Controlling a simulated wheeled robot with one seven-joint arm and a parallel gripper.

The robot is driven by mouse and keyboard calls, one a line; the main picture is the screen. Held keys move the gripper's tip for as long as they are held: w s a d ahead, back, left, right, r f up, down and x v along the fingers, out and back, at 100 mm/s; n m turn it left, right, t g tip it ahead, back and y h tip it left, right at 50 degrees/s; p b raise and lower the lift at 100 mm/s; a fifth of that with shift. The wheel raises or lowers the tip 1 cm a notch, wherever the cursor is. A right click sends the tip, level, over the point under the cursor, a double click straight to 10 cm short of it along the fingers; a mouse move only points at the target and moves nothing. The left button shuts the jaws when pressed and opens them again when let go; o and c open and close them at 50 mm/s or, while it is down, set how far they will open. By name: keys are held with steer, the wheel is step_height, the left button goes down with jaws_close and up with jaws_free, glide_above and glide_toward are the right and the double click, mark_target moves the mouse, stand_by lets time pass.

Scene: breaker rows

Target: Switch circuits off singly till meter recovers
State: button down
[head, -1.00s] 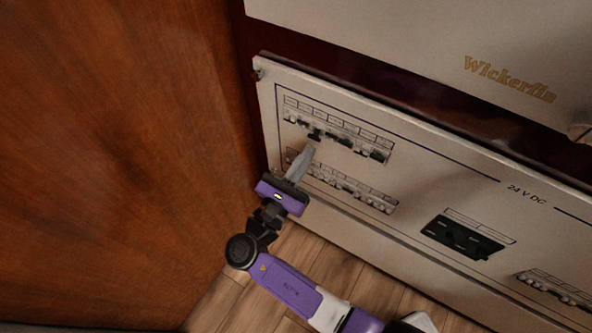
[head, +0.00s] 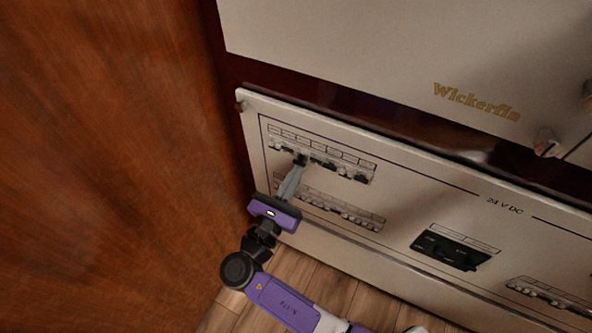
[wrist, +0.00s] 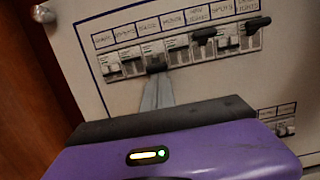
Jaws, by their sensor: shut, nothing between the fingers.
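The upper breaker row (head: 345,168) is on a cream panel, with labels above it. In the wrist view the row (wrist: 180,50) appears with dark levers sticking out at a middle breaker (wrist: 155,66) and at two to its right (wrist: 203,34), (wrist: 258,22). The others look paler and flatter. My gripper (head: 299,168) is shut and empty. Its fingertips (wrist: 156,78) are at the middle dark lever, just below it in the picture; whether they touch it I cannot tell. I cannot make out a meter in these views.
A second breaker row (head: 340,212) lies below the first, partly behind my gripper. A dark inset unit (head: 455,250) and another row (head: 550,296) are to the right. A wooden wall (head: 110,160) stands close on the left.

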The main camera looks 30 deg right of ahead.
mark_target(299, 163)
steer(key=shift+s+a+r+g+y+p, duration=0.15)
steer(key=shift+r+g+y+p, duration=0.3)
steer(key=shift+p, duration=1.35)
steer(key=r+y+p, duration=0.1)
steer(key=p, duration=0.3)
steer(key=r+g+y+p, duration=0.1)
steer(key=p, duration=0.3)
steer(key=shift+s+a, duration=0.1)
steer(key=shift+a, duration=0.15)
steer(key=r+g+y+p, duration=0.1)
steer(key=y+p, duration=0.1)
steer(key=p, duration=0.4)
steer(key=g+y+p, duration=0.1)
steer(key=g+p, duration=0.1)
steer(key=p, duration=0.4)
steer(key=shift+s+a+r+y, duration=0.15)
steer(key=shift+r+y, duration=0.2)
steer(key=shift+f, duration=0.45)
steer(key=shift+r, duration=0.2)
steer(key=shift+r+p, duration=0.7)
steer(key=shift+p, duration=0.25)
steer(key=shift+r, duration=0.1)
